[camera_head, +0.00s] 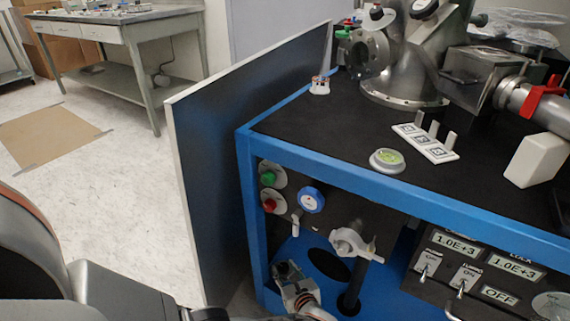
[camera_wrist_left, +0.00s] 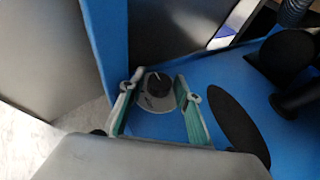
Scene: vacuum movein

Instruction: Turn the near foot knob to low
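The near foot knob (camera_wrist_left: 157,85) is a dark round dial with a light pointer mark on a grey base, set on the blue floor of the frame. In the left wrist view its pointer tilts toward the upper left; no setting labels are readable. My left gripper (camera_wrist_left: 160,93) is open, its teal-padded fingers on either side of the knob with gaps visible; contact cannot be told. In the head view my left gripper (camera_head: 294,286) shows low inside the frame, partly cut off and hiding the knob's surroundings. My right gripper is not in view.
The blue frame (camera_head: 350,180) and the tall side panel (camera_head: 220,160) close in on the left arm. A dark oval hole (camera_wrist_left: 238,128) lies right of the knob. A white valve handle (camera_head: 352,243) and control box (camera_head: 480,270) are to the right.

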